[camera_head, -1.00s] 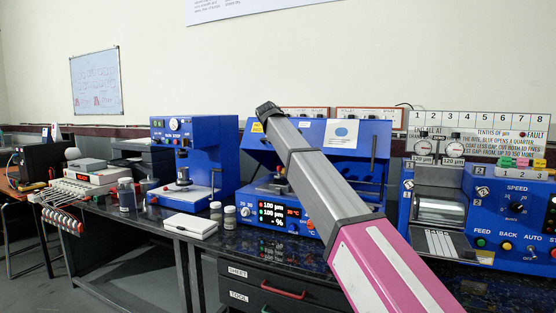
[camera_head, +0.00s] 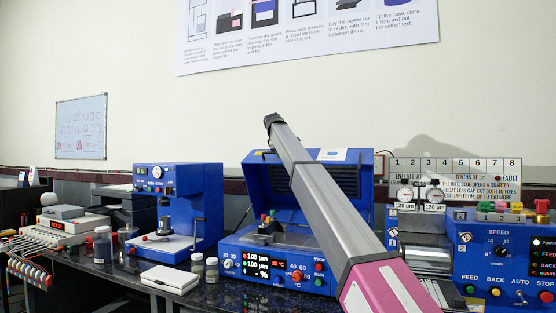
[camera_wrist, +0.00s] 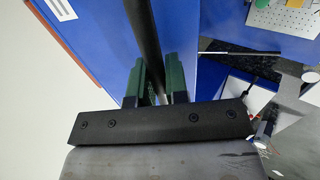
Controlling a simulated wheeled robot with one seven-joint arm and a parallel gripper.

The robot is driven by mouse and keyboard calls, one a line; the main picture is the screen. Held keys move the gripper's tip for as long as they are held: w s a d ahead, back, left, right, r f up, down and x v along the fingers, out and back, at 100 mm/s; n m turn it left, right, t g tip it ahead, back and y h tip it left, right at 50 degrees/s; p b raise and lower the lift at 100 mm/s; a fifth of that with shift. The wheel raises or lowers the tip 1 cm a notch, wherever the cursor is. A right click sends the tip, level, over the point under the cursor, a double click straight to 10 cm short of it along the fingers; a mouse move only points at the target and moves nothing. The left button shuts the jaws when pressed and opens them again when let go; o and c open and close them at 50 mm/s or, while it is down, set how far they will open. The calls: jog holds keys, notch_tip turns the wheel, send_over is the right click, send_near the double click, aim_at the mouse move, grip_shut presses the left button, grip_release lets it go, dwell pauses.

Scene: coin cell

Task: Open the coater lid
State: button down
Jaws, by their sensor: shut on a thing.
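The coater is the blue machine (camera_head: 262,243) in the middle of the bench, with a lit display on its front. Its blue lid (camera_head: 262,180) stands raised at the back, and the bed (camera_head: 290,236) below is uncovered. My arm crosses in front of the lid and hides part of it. In the wrist view, my gripper (camera_wrist: 160,72) has its green fingers shut on a dark round bar, the lid handle (camera_wrist: 146,35), with a blue panel (camera_wrist: 188,40) behind it. My fingers are hidden in the head view.
A blue press (camera_head: 205,195) stands left of the coater, with a white box (camera_head: 170,279) and small vials (camera_head: 197,265) in front. A blue roller machine (camera_head: 505,265) stands close on the right. A poster (camera_head: 300,35) hangs on the wall.

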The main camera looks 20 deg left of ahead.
jog(key=shift+w+r, duration=0.15)
jog(key=shift+w, duration=0.25)
jog(key=c, duration=1.1)
grip_release()
jog(key=shift+c, duration=0.2)
jog(key=v, duration=1)
jog(key=shift+s+r, duration=0.25)
jog(key=shift+r, duration=0.05)
